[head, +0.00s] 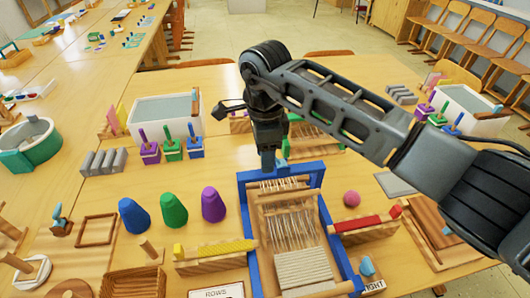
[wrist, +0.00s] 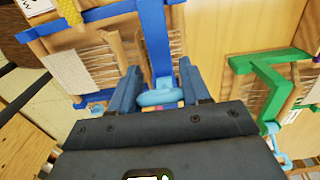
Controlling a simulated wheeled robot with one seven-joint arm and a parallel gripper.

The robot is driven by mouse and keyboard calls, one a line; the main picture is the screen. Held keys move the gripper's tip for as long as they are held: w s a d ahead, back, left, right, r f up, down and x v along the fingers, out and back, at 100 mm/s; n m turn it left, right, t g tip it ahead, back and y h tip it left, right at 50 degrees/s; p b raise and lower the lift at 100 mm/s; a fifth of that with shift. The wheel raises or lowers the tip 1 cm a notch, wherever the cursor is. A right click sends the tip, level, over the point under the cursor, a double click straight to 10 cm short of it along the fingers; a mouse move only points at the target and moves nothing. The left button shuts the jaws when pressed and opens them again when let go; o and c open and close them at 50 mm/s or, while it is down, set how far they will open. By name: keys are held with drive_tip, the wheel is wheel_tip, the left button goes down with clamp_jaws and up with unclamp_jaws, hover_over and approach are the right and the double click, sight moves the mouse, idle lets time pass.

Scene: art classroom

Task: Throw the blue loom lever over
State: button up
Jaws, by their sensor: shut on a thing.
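The blue loom (head: 250,235) stands in the middle of the near table, its blue frame around a wooden bed with pale threads and woven cloth. In the wrist view, the blue lever (wrist: 155,40) runs from the loom down between my fingers. My gripper (wrist: 159,75) is shut on it near its light blue handle (wrist: 157,98). The loom also shows at upper left in the wrist view (wrist: 45,30). In the head view, my wrist and fingers hide the grip.
A green loom (wrist: 285,60) with a green lever stands close behind the blue one. Blue, green and purple cones (head: 173,210) stand to the left. A red bar on wood (head: 365,223) and a pink ball (head: 351,198) lie to the right. White bins (head: 165,110) stand further back.

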clamp_jaws()
drive_tip(key=shift+d, duration=0.15)
drive_tip(key=shift+w+d+r+g+y+b, duration=0.15)
drive_tip(key=shift+d+y+b, duration=0.15)
drive_tip(key=shift+y, duration=0.2)
drive_tip(key=shift+w+d+r+g+y+b, duration=0.15)
drive_tip(key=shift+y+b, duration=0.15)
drive_tip(key=shift+y, duration=0.2)
drive_tip(key=shift+w+d+g+y+b, duration=0.1)
drive_tip(key=shift+d+g+y+b, duration=0.35)
drive_tip(key=shift+y+b, duration=0.75)
drive_tip(key=d+y+b, duration=0.1)
drive_tip(key=b, duration=0.1)
drive_tip(key=d+g+y+b, duration=0.1)
drive_tip(key=y+b, duration=0.1)
drive_tip(key=b, duration=0.1)
drive_tip(key=y+b, duration=0.2)
drive_tip(key=shift+w+d, duration=0.35)
drive_tip(key=shift+d, duration=0.05)
drive_tip(key=y+b, duration=0.1)
drive_tip(key=b, duration=0.1)
drive_tip(key=d+g+y+b, duration=0.1)
drive_tip(key=b, duration=0.1)
drive_tip(key=shift+w+d+r, duration=0.1)
drive_tip(key=shift+w+r, duration=0.05)
drive_tip(key=shift+r, duration=0.15)
